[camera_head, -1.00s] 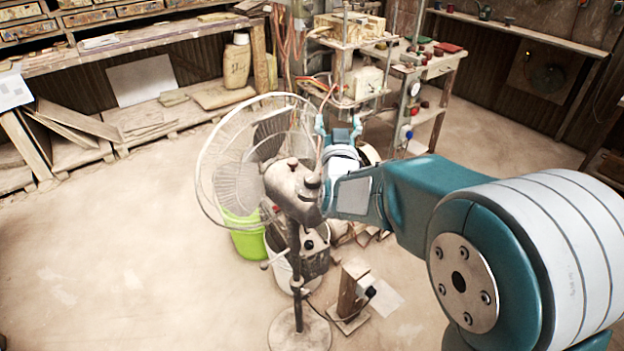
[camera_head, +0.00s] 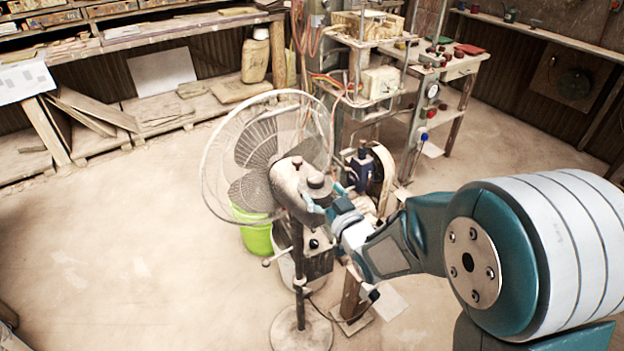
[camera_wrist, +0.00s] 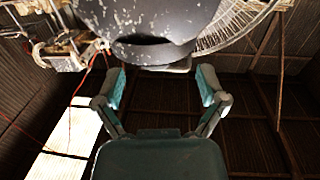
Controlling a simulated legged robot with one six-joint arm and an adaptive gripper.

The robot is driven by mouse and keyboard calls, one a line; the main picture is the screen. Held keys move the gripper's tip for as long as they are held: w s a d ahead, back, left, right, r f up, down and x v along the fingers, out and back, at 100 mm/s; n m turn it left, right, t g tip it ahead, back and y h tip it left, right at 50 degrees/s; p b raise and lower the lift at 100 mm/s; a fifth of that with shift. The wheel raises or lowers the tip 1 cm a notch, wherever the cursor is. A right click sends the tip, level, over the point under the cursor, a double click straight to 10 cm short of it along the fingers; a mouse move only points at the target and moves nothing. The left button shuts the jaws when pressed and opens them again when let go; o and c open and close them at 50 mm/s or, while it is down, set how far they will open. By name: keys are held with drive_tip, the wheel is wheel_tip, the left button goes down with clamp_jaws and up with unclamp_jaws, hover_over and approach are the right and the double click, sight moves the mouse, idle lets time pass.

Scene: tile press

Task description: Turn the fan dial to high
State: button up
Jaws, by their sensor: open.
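The standing fan (camera_head: 285,182) has a round wire cage facing left, a dusty motor housing and a pole on a round base. A round knob (camera_head: 317,182) and a smaller knob (camera_head: 296,162) sit on top of the housing. I cannot tell which part is the fan dial, and no high marking is readable. My gripper (camera_head: 331,196) is at the rear right of the housing, close to the round knob. In the wrist view my gripper (camera_wrist: 160,87) has its fingers spread and empty, below the dark speckled housing (camera_wrist: 150,28). Contact cannot be told.
A green bucket (camera_head: 257,238) stands behind the fan pole. A wooden post (camera_head: 350,298) with a small dark fitting stands right of the base. A press bench (camera_head: 382,84) is behind. The floor at left is clear.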

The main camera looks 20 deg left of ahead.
sight(322, 184)
drive_tip(key=w, duration=0.1)
drive_tip(key=w+a, duration=0.1)
drive_tip(key=w, duration=0.1)
drive_tip(key=shift+a+r, duration=0.15)
drive_tip(key=shift+a, duration=0.05)
drive_tip(key=shift+w+a, duration=0.3)
drive_tip(key=shift+a, duration=0.55)
drive_tip(key=shift+d, duration=0.3)
drive_tip(key=c, duration=1.2)
